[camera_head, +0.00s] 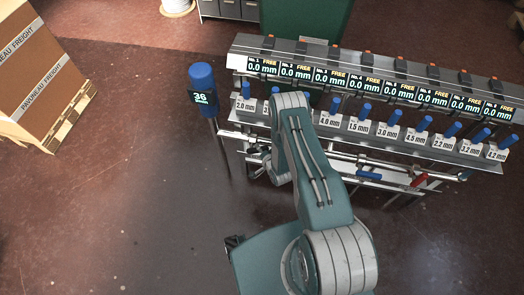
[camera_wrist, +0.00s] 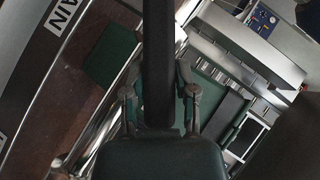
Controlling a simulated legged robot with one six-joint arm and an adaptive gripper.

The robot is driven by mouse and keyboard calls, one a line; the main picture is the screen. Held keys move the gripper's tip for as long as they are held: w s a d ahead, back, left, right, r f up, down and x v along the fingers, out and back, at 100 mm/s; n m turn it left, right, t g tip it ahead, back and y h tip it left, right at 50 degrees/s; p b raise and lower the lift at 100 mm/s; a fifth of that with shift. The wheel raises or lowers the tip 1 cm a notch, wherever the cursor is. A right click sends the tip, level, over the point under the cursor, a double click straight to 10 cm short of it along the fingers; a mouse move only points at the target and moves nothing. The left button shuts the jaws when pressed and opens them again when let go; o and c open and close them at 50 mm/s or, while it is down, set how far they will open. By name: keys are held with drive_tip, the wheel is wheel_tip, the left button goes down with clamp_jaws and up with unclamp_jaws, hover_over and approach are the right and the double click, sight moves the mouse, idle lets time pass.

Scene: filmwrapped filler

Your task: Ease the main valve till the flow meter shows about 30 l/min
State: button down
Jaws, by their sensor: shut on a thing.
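The flow meter (camera_head: 203,78) is a blue-topped post left of the rack, and its display reads 36. My gripper (camera_wrist: 157,80) has one finger on each side of a dark bar (camera_wrist: 159,40), seemingly the main valve's handle, and is shut on it. A white label with part of the word MAIN (camera_wrist: 62,14) shows at the upper left of the wrist view. In the head view my arm hides most of the gripper and the valve; only a bit of metal shows left of the arm, below the rack's left end.
A long rack (camera_head: 400,128) carries a row of displays reading FREE and 0.0 mm, above blue knobs with mm labels. A red lever (camera_head: 418,180) and a blue lever (camera_head: 368,175) sit on pipes below. A carton (camera_head: 45,65) stands on a pallet at left. The floor (camera_head: 130,220) at lower left is clear.

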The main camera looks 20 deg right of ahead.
drive_tip(key=shift+w+a+r+n+g+h, duration=0.2)
drive_tip(key=shift+a+r+n+g+h, duration=0.15)
drive_tip(key=shift+a+n+g+h, duration=0.15)
idle(0.4)
drive_tip(key=shift+c, duration=2)
unclamp_jaws()
drive_tip(key=shift+a, duration=0.1)
drive_tip(key=shift+s+d+r, duration=0.2)
drive_tip(key=shift+s, duration=0.1)
drive_tip(key=v, duration=1.1)
drive_tip(key=shift+a, duration=0.2)
drive_tip(key=shift+r, duration=0.1)
